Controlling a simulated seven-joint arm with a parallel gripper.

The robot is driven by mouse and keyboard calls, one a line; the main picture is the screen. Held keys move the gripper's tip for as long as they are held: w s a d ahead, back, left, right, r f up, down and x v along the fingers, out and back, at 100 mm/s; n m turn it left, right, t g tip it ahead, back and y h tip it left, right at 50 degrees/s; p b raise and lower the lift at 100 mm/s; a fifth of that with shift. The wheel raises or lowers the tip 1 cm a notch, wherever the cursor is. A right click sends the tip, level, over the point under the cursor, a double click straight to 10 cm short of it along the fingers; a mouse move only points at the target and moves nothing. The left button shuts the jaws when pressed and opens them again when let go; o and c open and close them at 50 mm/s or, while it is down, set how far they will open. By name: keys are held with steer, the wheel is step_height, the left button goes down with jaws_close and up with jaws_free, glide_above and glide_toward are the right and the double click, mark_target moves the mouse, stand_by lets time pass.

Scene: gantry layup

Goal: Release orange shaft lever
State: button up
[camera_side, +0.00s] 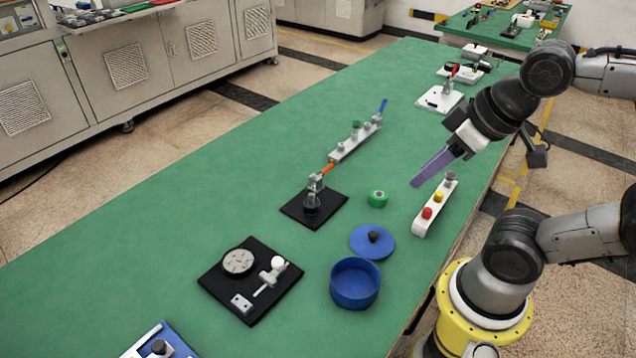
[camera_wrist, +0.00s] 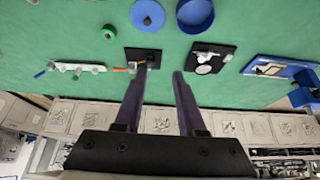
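The orange lever (camera_side: 328,169) sticks up and to the right from a grey clamp on a black square plate (camera_side: 292,211) in the side view. In the wrist view the orange lever (camera_wrist: 121,69) points left from the clamp, near the left fingertip in the picture. My gripper (camera_side: 415,184) has long purple fingers and hangs above the table, right of the lever and well apart from it. In the wrist view my gripper (camera_wrist: 159,72) is open, with nothing between the fingers. The clamp's foot is small and dark.
A button box (camera_side: 435,205) stands below my gripper. A green ring (camera_side: 377,198), blue lid (camera_side: 372,242) and blue bowl (camera_side: 355,284) lie nearby. A grey rail (camera_side: 355,141) with a blue lever is behind. A dial plate (camera_side: 250,280) is in front. The left of the table is clear.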

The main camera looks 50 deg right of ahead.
steer(key=shift+w, duration=0.1)
steer(key=shift+c, duration=1.2)
steer(key=w+a+m, duration=0.1)
steer(key=w+a+r+m+t+y, duration=0.1)
steer(key=a+m, duration=0.1)
steer(key=w+a+r+m+y, duration=0.1)
steer(key=shift+w+a+r+m, duration=0.15)
steer(key=shift+w+r+m, duration=0.05)
steer(key=shift+m, duration=0.1)
jaws_close()
steer(key=w+m+t+y, duration=0.2)
steer(key=w+m+t, duration=0.1)
steer(key=w+m, duration=1.15)
steer(key=w+d+f+m+h, duration=0.1)
steer(key=w+d+f+m, duration=0.25)
steer(key=d+m, duration=0.25)
steer(key=d+f+m+g+h, duration=0.2)
steer(key=d+f+m+h, duration=0.1)
steer(key=d+f+m, duration=0.8)
steer(key=d+f, duration=0.3)
steer(key=f, duration=0.2)
steer(key=shift+w+d, duration=0.3)
